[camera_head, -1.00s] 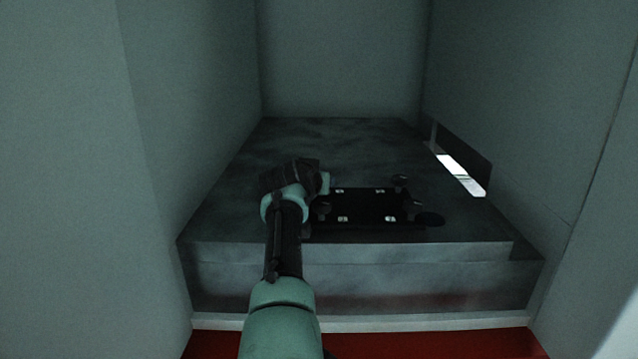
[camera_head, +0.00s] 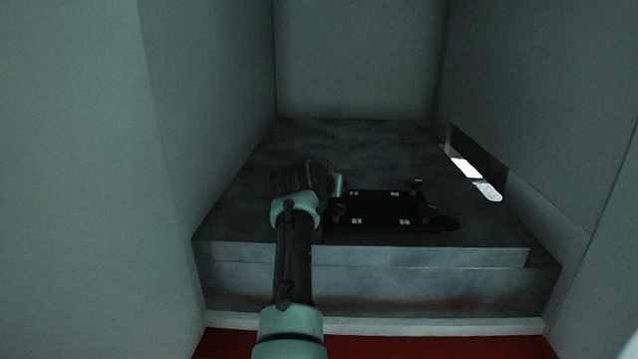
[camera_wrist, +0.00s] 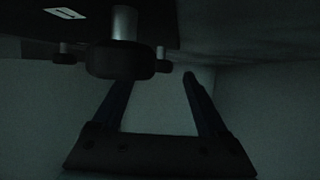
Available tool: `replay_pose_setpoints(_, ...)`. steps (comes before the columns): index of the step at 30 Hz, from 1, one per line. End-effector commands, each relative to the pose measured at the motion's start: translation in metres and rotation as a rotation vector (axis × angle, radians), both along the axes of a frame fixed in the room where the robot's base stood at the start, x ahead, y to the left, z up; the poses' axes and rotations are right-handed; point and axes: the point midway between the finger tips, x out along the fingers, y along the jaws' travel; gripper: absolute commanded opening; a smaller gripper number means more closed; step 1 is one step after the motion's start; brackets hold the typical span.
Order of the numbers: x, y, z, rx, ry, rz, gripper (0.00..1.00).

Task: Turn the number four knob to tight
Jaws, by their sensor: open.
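A black plate (camera_head: 378,208) with dark knobs and small white labels lies on the grey slab. A knob (camera_head: 415,184) stands at its back right, another knob (camera_head: 430,212) at its front right, and a third knob (camera_head: 336,212) at its front left beside my arm. The labels are too small to read, so I cannot tell which knob is number four. In the wrist view a large dark knob (camera_wrist: 127,61) on a metal stem is close, near my open, empty gripper (camera_wrist: 158,80). In the head view my wrist is at the plate's left and hides its back left corner.
The grey slab (camera_head: 340,145) is clear behind the plate. Pale walls enclose it at the left (camera_head: 210,100), back and right. A bright slot (camera_head: 472,175) is in the right side. A red floor strip (camera_head: 420,343) lies in front.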

Motion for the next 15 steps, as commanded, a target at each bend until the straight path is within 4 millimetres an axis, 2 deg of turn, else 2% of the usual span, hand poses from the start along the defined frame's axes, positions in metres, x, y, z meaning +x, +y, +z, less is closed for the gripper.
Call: replay_pose_setpoints(15, -0.048, 0.010, 0.019, 0.001, -0.001, 0.002, 0.76)
